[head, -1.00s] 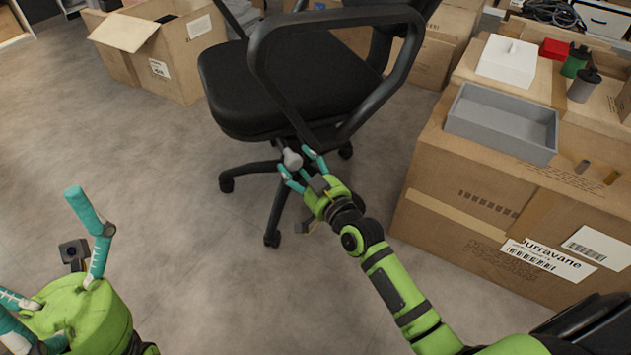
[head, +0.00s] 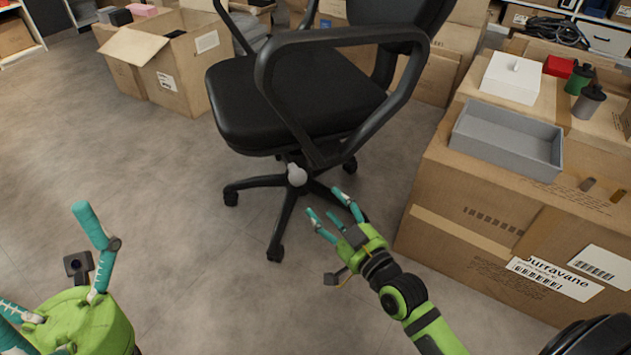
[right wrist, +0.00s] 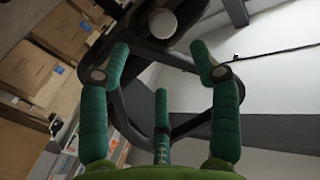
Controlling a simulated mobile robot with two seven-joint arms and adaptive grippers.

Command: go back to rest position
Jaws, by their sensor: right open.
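My right gripper (head: 335,220) is open and empty in the head view. It is in front of the black office chair (head: 300,100), over the floor, apart from the chair. A light grey round knob (head: 297,174) shows under the chair's seat, up and left of the fingertips. In the right wrist view the teal fingers (right wrist: 160,75) are spread with nothing between them, and a pale round end (right wrist: 162,23) shows beyond them. My left gripper (head: 50,270) is at the lower left of the head view, its teal fingers spread apart and empty, partly cut off by the frame.
A large carton (head: 500,225) stands at the right with a grey tray (head: 506,140), a white box (head: 511,78) and dark canisters (head: 587,101) on top. An open carton (head: 165,58) stands at the back left. The grey floor (head: 150,160) at the left is clear.

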